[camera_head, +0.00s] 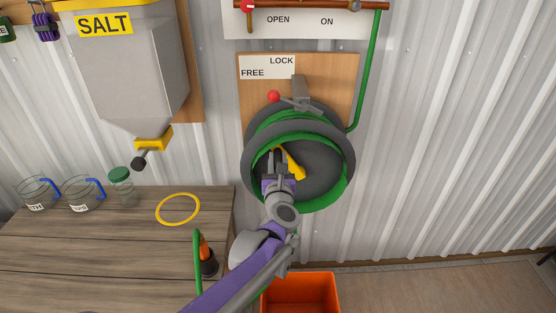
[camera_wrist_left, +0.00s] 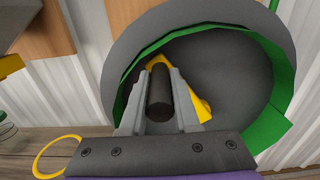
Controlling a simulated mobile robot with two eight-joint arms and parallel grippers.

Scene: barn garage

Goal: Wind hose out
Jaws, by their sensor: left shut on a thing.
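A grey hose reel (camera_head: 248,165) with green hose (camera_head: 335,192) on it is mounted on a wooden wall board. A yellow crank (camera_head: 297,170) sits on the reel's face; it also shows in the left wrist view (camera_wrist_left: 190,92). My left gripper (camera_head: 277,157) is shut on the crank's black handle (camera_wrist_left: 160,90), which lies between its fingers. A lever with a red knob (camera_head: 273,96) points left, below the FREE end of the LOCK/FREE sign (camera_head: 267,67). An orange and black nozzle (camera_head: 207,258) stands by the table's right end, beside green hose (camera_head: 197,250). My right gripper is out of view.
A wooden table (camera_head: 130,245) at left holds a yellow ring (camera_head: 178,209), two glass jugs and a green-lidded jar (camera_head: 122,190). A salt hopper (camera_head: 140,70) hangs above. An orange bin (camera_head: 300,293) is below the reel. The floor at right is clear.

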